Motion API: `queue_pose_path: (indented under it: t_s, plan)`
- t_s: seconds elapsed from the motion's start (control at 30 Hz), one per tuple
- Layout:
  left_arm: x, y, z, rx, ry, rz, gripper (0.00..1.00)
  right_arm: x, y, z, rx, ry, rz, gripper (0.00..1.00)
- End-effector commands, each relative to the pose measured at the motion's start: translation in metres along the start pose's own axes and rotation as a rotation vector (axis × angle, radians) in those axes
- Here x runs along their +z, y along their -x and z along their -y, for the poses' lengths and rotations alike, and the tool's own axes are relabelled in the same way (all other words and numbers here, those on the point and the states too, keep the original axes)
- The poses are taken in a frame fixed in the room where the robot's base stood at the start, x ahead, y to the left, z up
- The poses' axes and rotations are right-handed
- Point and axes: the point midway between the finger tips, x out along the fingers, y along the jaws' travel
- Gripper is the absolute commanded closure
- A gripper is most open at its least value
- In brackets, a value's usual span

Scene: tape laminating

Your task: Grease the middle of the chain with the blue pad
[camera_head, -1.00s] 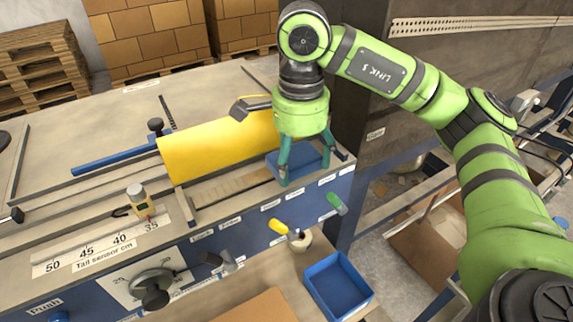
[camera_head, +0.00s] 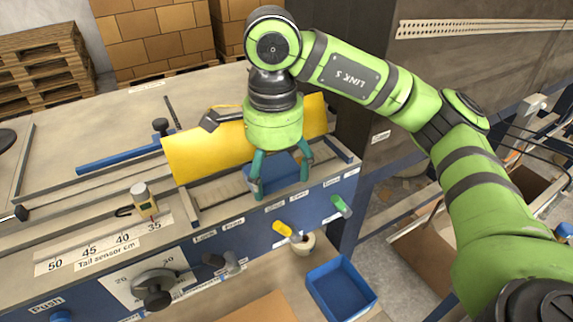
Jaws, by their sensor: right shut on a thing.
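My right gripper (camera_head: 280,186) reaches down over the front edge of the machine, its fingers shut on the blue pad (camera_head: 280,170). The pad lies low, at or just over the chain (camera_head: 222,190); I cannot tell whether it touches. The chain looks like a brownish strip in a channel in front of the yellow roll (camera_head: 205,153). Its left stretch shows; the part under the pad and gripper is hidden. My left gripper is out of view.
A yellow handle (camera_head: 283,228) and a green handle (camera_head: 341,205) stick out of the blue front panel below the gripper. A blue bin (camera_head: 340,290) stands lower down. A small sensor block (camera_head: 143,199) stands left of the chain, by the scale.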

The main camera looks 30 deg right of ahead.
Motion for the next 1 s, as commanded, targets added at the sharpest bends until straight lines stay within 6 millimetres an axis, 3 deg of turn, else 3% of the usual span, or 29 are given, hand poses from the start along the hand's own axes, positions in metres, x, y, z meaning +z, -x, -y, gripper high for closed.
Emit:
queue_pose_path:
  t_s: [0.7, 0.87, 1.0]
  plan:
    - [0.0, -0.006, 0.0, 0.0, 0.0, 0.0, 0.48, 0.046, -0.003, 0.0, 0.0, 0.002, 0.0, 0.45]
    - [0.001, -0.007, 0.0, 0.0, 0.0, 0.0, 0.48, 0.048, -0.003, 0.0, 0.001, -0.001, -0.001, 0.45]
    - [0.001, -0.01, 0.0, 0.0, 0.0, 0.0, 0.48, 0.038, -0.004, 0.0, 0.001, -0.003, -0.002, 0.45]
